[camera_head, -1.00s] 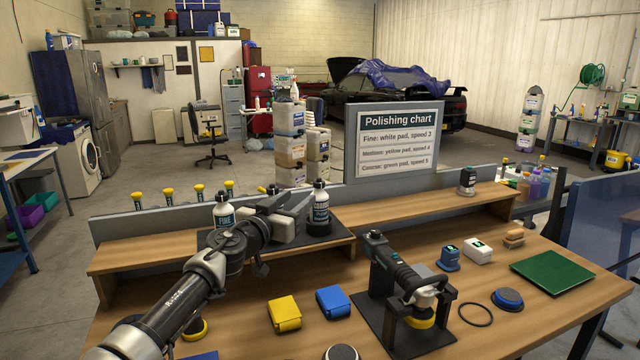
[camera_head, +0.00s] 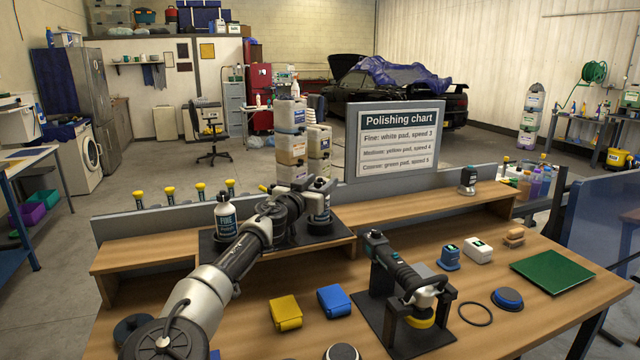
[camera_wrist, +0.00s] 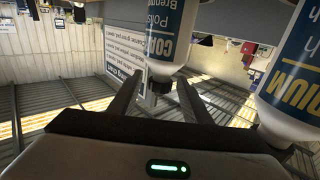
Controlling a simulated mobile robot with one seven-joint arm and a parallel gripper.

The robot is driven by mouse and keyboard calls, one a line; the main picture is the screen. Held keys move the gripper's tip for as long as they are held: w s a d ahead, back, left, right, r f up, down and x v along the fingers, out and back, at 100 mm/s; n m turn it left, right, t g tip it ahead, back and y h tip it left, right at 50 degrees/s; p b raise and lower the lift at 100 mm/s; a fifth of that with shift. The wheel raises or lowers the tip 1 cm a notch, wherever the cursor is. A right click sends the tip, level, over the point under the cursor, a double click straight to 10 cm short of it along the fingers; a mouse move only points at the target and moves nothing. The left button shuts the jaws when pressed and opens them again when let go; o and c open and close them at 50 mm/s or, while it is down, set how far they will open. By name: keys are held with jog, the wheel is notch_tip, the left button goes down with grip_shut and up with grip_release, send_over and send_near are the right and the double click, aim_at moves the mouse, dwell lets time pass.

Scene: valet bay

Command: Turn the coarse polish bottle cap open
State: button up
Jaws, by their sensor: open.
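The coarse polish bottle (camera_head: 320,207) stands on a dark board on the raised shelf, partly hidden by my arm. In the wrist view it hangs upside down in the picture, with a white body and blue label (camera_wrist: 168,30). Its dark cap (camera_wrist: 160,76) shows between the fingertips of my gripper (camera_wrist: 160,88). The jaws are open, with a finger on each side of the cap; I cannot tell whether either touches it. In the head view my gripper (camera_head: 303,185) is at the bottle's top.
A medium bottle (camera_wrist: 290,85) stands close beside the coarse one in the wrist view. The fine bottle (camera_head: 225,214) stands left on the dark board (camera_head: 340,235). The polishing chart (camera_head: 398,140) rises behind the shelf. A polisher (camera_head: 405,275) rests on its stand in front.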

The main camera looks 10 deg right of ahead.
jog(key=shift+c, duration=0.4)
jog(key=c, duration=1)
